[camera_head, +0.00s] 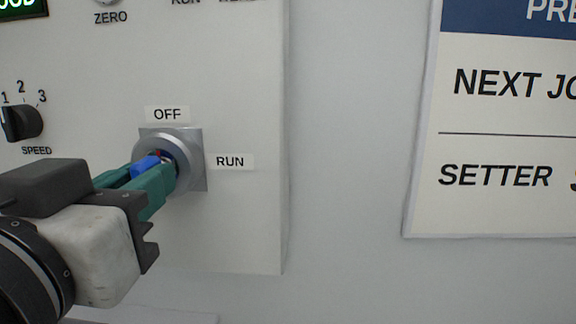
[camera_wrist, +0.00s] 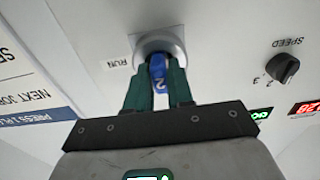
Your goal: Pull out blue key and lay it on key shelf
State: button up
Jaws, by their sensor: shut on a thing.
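The blue key (camera_head: 146,165) sits at the round metal key switch (camera_head: 182,149) on the white panel, between the OFF and RUN labels. The wrist view shows the blue key (camera_wrist: 158,68) with a pale "2" on its head, in front of the switch collar (camera_wrist: 150,43). My gripper (camera_head: 155,175) has green fingers, shut on the blue key from both sides. How deep the key sits in the switch is hidden by the fingers. A pale ledge (camera_head: 150,316) shows at the bottom edge of the head view; I cannot tell whether it is the key shelf.
A black speed knob (camera_head: 22,122) is on the panel left of the switch. The panel ends at an edge to the right, with bare grey wall (camera_head: 350,130) beyond. A printed sign (camera_head: 500,140) hangs farther right. Green and red displays (camera_wrist: 306,107) show in the wrist view.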

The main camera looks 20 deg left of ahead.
grip_shut()
jog(key=shift+b+v, duration=0.3)
jog(key=shift+v, duration=1.5)
jog(key=shift+b+v, duration=0.3)
jog(key=shift+v, duration=2.15)
jog(key=shift+s+f, duration=0.1)
